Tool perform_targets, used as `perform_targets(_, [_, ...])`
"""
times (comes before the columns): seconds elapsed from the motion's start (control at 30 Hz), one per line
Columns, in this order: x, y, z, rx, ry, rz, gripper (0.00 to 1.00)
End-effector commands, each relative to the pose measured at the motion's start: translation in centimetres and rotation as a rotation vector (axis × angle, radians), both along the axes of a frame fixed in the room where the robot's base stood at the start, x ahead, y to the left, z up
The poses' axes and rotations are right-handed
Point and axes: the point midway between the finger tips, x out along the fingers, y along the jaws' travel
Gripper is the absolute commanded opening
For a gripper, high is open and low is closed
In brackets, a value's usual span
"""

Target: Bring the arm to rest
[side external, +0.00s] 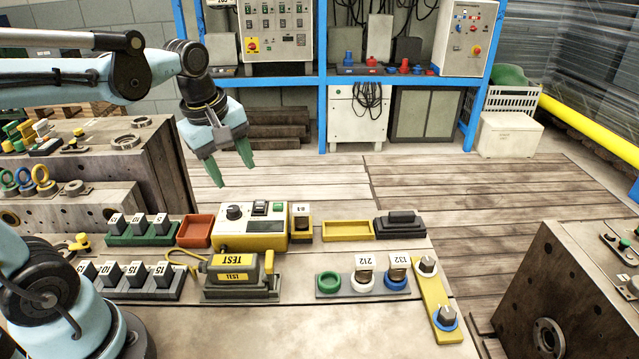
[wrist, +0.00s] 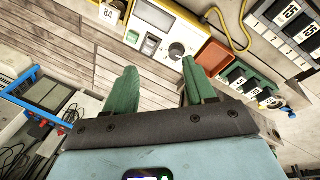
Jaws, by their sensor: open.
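My gripper (side external: 232,166) has green fingers and hangs in the air above and behind the back edge of the workbench (side external: 300,310). Its fingers are apart with nothing between them. In the wrist view my gripper (wrist: 155,85) also shows open and empty. Below it stands a yellow-and-cream control box (side external: 252,228) with a dark knob. That box also shows past the fingertips in the wrist view (wrist: 165,32). The gripper touches nothing that I can see.
On the bench are a yellow TEST block (side external: 238,272), a red tray (side external: 196,231), a yellow tray (side external: 347,231) and a holder with coloured rings (side external: 330,284). Dark blocks stand in racks at left. A blue shelf (side external: 322,80) stands behind. The wooden floor (side external: 420,185) between is clear.

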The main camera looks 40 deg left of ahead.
Motion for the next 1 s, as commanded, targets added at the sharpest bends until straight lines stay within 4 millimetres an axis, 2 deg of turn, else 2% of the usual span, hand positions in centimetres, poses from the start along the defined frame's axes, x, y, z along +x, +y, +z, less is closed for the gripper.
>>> perform_targets(0.1, [-0.6,-1.5,-0.6,0.088,-0.068,-0.297,0.55])
perform_targets(0.3, [-1.5,-3.6,-1.6,0.278,-0.177,-0.784,0.55])
perform_targets(0.5, [-2.1,-5.1,-2.5,0.468,-0.253,-1.152,0.55])
perform_targets(0.7, [-2.3,-5.7,-2.9,0.561,-0.279,-1.307,0.55])
perform_targets(1.0, [-2.3,-5.7,-2.9,0.564,-0.280,-1.312,0.55])
